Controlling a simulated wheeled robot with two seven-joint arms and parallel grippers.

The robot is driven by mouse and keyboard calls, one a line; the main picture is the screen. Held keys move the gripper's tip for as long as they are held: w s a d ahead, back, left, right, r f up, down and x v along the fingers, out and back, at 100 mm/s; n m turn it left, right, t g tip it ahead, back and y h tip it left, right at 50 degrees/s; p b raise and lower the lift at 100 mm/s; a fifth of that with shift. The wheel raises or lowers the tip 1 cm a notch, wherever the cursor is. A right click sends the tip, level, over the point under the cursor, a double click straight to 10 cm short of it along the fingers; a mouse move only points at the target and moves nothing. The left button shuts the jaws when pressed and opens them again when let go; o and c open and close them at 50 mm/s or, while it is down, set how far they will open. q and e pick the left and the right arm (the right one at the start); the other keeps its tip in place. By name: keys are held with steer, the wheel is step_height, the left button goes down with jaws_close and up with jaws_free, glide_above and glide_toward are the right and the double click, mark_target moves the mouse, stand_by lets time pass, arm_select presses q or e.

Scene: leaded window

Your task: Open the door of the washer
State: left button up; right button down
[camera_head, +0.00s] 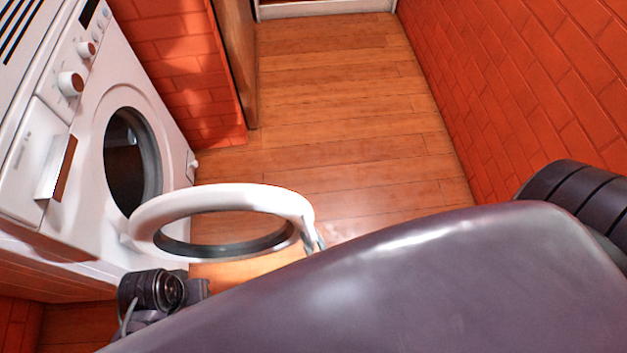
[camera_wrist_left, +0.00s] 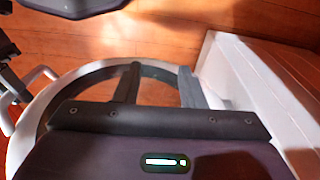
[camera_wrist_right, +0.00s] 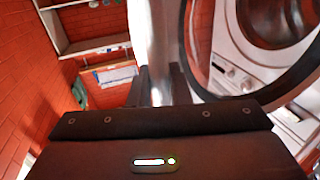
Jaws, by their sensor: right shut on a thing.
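The white washer (camera_head: 70,150) stands at the left in the head view, its dark drum opening (camera_head: 125,155) uncovered. Its round door (camera_head: 215,197) is swung wide open, out from the front; its glass middle shows the floor. My right gripper (camera_head: 316,240) is at the door's free edge, mostly hidden behind my arm in the head view. In the right wrist view, its fingers (camera_wrist_right: 160,85) are shut on the door's shiny rim (camera_wrist_right: 145,25). My left gripper (camera_wrist_left: 158,85) is open, its fingers apart close to the door ring (camera_wrist_left: 50,100); I cannot tell whether they touch it.
A brick wall (camera_head: 520,80) runs along the right side. The wooden floor (camera_head: 340,130) is clear beyond the door. White shelving (camera_wrist_right: 90,42) shows in the right wrist view. My right arm covers much of the lower head view.

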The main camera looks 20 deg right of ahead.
steer(key=c, duration=1.7)
jaws_free()
steer(key=shift+a, duration=0.15)
steer(key=s, duration=0.7)
steer(key=shift+s, duration=0.4)
steer(key=shift+a, duration=0.1)
